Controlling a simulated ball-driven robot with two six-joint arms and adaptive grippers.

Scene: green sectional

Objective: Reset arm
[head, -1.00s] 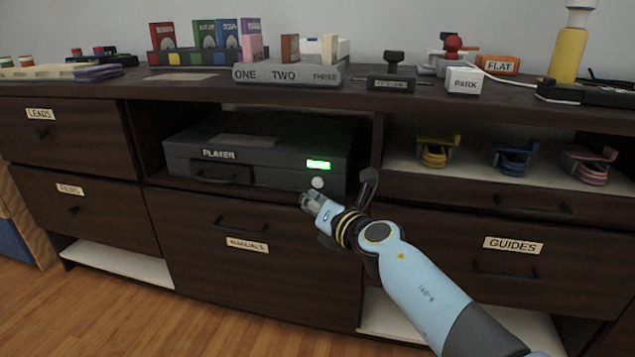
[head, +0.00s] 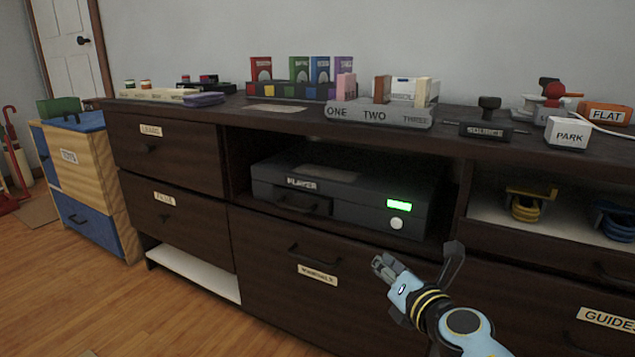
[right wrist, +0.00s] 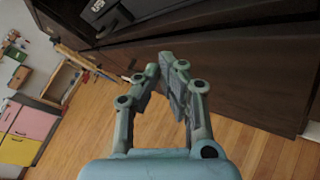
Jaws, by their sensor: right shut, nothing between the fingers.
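My right gripper (head: 380,264) is shut and empty in the head view. It is held in front of the dark cabinet, below the black player (head: 345,195) with its lit green display. In the right wrist view its fingers (right wrist: 165,68) come close together with nothing between them. The wooden floor and the dark cabinet front show beyond them. My left gripper is not in the head view.
The dark cabinet (head: 265,270) has labelled drawers. Its top holds books, a ONE TWO THREE block (head: 378,113) and a PARK block (head: 567,133). A blue and wood toy cabinet (head: 85,170) stands at left. The floor (head: 150,310) there is clear.

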